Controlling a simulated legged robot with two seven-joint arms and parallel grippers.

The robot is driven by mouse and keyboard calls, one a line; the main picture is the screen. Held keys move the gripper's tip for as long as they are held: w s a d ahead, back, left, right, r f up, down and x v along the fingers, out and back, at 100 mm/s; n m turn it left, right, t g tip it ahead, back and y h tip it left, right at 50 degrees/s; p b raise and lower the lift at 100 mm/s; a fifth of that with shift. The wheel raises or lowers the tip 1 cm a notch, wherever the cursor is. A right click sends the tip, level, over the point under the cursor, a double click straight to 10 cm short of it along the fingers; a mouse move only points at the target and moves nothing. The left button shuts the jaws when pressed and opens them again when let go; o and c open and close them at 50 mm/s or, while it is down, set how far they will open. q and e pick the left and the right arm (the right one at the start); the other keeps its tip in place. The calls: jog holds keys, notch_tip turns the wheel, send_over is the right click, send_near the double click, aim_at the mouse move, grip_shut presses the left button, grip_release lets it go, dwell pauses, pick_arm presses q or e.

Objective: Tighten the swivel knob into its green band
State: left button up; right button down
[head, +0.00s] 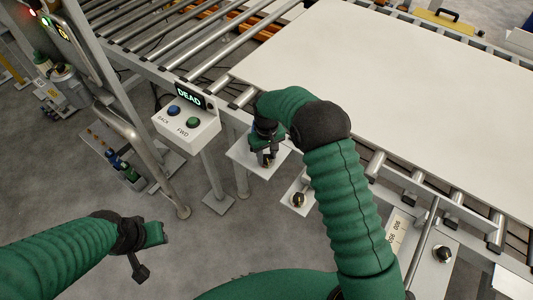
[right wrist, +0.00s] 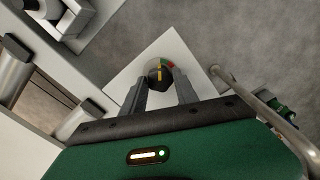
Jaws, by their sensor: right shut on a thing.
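The swivel knob (right wrist: 160,77) is dark with a yellow stripe. It sits on a round dial (right wrist: 172,66) on a white plate (right wrist: 197,46). Some colour shows around the knob, with red on its right; the green band is too small to place against the stripe. My right gripper (right wrist: 160,92) has a finger on either side of the knob and is shut on it. In the head view my right gripper (head: 266,155) is over the white plate (head: 245,155) and hides the knob. My left gripper (head: 146,250) hangs over the floor at lower left, away from the knob.
A control box (head: 187,122) reading DEAD, with a blue and a green button, stands left of the plate. Another small plate carries a dark knob (head: 298,200). A third knob (head: 443,254) is at lower right. A large white board (head: 400,80) lies on the rollers.

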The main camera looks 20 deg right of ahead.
aim_at(267, 157)
jog(key=shift+m, duration=0.5)
jog(key=c, duration=0.9)
grip_release()
jog(key=shift+c, duration=0.2)
jog(key=shift+r, duration=0.15)
notch_tip(267, 157, up, 16)
jog(key=shift+r, duration=0.25)
